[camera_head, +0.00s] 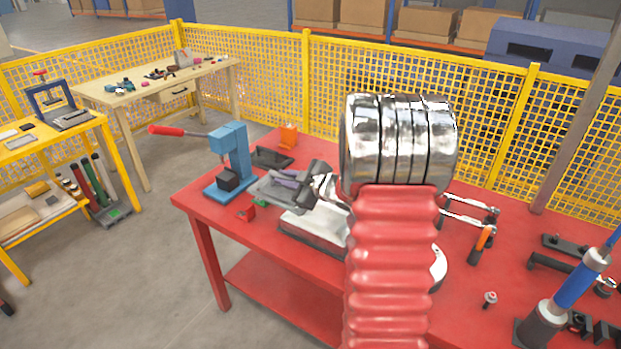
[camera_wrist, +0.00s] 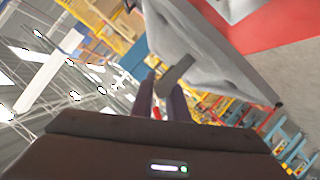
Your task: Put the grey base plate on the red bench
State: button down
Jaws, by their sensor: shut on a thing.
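The grey base plate (camera_head: 268,192) shows in the head view at the left part of the red bench (camera_head: 262,228), just right of a blue press. My gripper (camera_head: 291,179) is shut on it, coming in from the right. In the wrist view the plate (camera_wrist: 205,45) is large and tilted across the picture, with my gripper's fingers (camera_wrist: 160,92) at its near edge. I cannot tell whether the plate touches the bench top. My gripper and arm hide part of the plate and the middle of the bench.
A blue lever press (camera_head: 232,160) with a red handle stands at the bench's left end. A dark tray (camera_head: 272,157) and an orange block (camera_head: 288,136) lie behind the plate. A light grey block (camera_head: 312,228) is in front. Tools lie at the right.

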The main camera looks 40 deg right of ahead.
jog(key=w+a+f+h, duration=0.1)
jog(key=a+f, duration=0.3)
jog(key=a, duration=1)
jog(key=w+a+f+m, duration=0.1)
jog(key=a+f, duration=0.4)
jog(key=a, duration=0.9)
jog(key=shift+w+f+h, duration=0.15)
jog(key=shift+w+h, duration=0.25)
jog(key=shift+w, duration=0.25)
jog(key=shift+s+a, duration=0.15)
